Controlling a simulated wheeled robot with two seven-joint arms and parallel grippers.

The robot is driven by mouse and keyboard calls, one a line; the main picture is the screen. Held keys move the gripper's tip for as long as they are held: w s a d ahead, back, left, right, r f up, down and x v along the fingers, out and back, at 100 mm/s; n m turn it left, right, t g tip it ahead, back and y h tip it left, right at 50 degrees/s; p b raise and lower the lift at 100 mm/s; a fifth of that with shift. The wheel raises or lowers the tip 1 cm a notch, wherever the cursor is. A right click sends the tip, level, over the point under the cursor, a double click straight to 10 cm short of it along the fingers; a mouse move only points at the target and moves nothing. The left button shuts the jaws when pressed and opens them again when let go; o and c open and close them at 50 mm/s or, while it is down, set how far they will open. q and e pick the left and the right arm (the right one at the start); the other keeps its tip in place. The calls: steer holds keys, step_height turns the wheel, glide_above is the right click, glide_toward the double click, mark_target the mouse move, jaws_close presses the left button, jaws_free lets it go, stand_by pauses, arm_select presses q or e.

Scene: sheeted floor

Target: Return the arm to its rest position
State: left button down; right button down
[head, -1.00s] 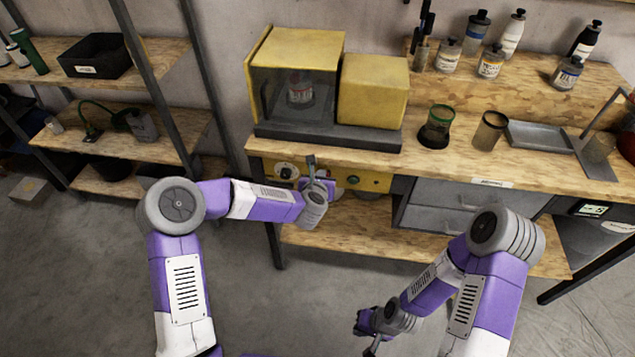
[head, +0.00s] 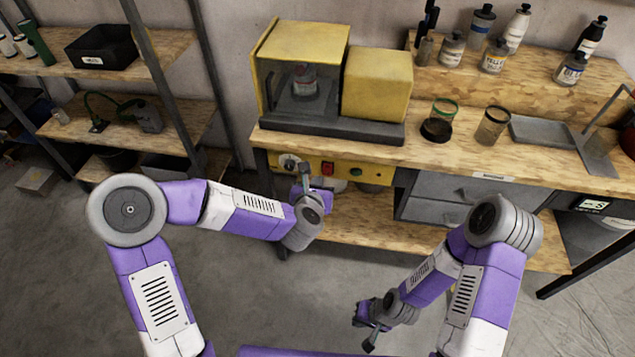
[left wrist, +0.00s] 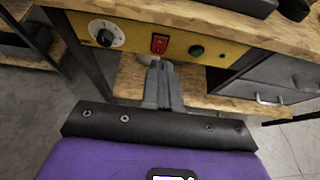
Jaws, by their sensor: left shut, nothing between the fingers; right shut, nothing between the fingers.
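My left arm reaches in from the left in the head view. Its gripper (head: 305,169) is in front of the yellow control panel (head: 345,170) under the bench top, and it is shut and empty. In the left wrist view the closed fingers (left wrist: 158,78) point toward the panel, with a gap of unclear size between them. My right gripper (head: 372,338) is low in the head view, over the floor, shut and empty.
The wooden bench (head: 463,152) carries a yellow machine with a clear-fronted chamber (head: 297,42), a glass jar (head: 492,125) and a metal tray. Grey drawers (head: 445,195) and a lower shelf are below. A shelf rack (head: 160,60) stands left. The floor (head: 260,300) before me is clear.

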stand_by(0.3)
arm_select(q)
steer(key=s+a+f+m+g+h, duration=0.1)
steer(key=s+f+m+g, duration=0.25)
steer(key=f+m, duration=0.5)
steer(key=s+f+m+g+h, duration=0.1)
steer(key=s+f+m+g, duration=0.1)
steer(key=s+f+m, duration=0.5)
steer(key=s+a+f+m+g, duration=0.4)
steer(key=s+f+m+g, duration=0.2)
steer(key=s+f+m, duration=0.7)
steer(key=s+m, duration=0.1)
steer(key=m, duration=0.2)
steer(key=shift+s+a+f+h, duration=0.2)
steer(key=shift+s+f+h, duration=0.1)
steer(key=shift+s+h, duration=0.1)
steer(key=shift+m+g, duration=0.25)
